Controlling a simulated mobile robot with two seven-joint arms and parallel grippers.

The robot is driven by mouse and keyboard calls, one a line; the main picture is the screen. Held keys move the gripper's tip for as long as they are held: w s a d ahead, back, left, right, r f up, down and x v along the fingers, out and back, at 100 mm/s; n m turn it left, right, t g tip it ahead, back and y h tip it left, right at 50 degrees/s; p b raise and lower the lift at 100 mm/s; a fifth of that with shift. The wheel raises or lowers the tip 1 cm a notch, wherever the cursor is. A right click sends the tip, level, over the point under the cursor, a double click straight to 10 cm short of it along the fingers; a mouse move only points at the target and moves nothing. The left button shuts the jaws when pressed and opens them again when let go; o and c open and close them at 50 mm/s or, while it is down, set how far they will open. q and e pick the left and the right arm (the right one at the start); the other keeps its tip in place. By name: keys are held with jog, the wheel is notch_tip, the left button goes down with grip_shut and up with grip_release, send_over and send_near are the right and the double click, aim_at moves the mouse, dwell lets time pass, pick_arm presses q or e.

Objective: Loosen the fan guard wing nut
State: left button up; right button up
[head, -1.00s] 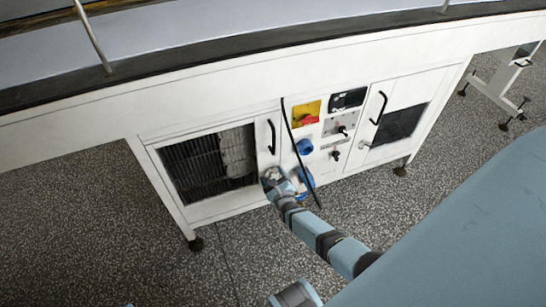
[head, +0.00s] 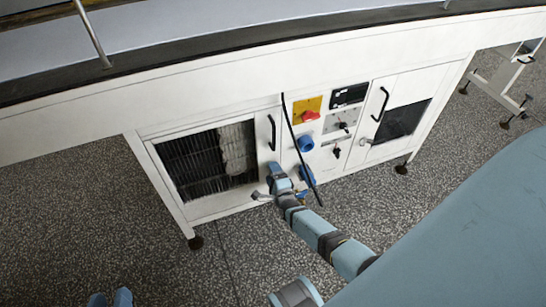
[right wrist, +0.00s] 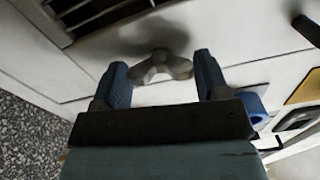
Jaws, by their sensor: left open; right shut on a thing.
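The wing nut (right wrist: 160,67) is grey with two rounded wings and sits on the white panel beside the dark grille in the right wrist view. My right gripper (right wrist: 162,76) has its blue fingers on either side of it and is shut on it across the wing tips. In the head view the right gripper (head: 271,183) is at the lower part of the cabinet, right of the grille (head: 190,165); I cannot make out the nut there. My left gripper (head: 110,299) shows only blue fingertips at the bottom edge, open and apart from the cabinet.
The control panel has a red knob on a yellow plate (head: 301,104) and a blue socket (head: 305,144). A black cable (head: 293,140) hangs close to my right arm. Black door handles (head: 272,133) stick out. The speckled floor (head: 80,220) is clear at left.

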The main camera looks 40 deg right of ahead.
pick_arm(q)
jog(key=shift+r, duration=0.2)
pick_arm(e)
jog(key=shift+n, duration=0.8)
pick_arm(q)
jog(key=shift+w, duration=0.1)
jog(key=shift+f, duration=0.1)
pick_arm(e)
jog(key=o, duration=0.9)
jog(key=shift+o, duration=0.2)
jog(key=shift+s, duration=0.15)
pick_arm(q)
jog(key=f, duration=0.1)
jog(key=s+a+f+g+p, duration=0.1)
jog(key=a+f+g+y+p, duration=0.1)
jog(key=shift+s+f, duration=0.15)
jog(key=shift+s, duration=0.15)
pick_arm(e)
jog(key=v, duration=1.1)
jog(key=shift+s+a, duration=0.2)
jog(key=shift+s, duration=0.2)
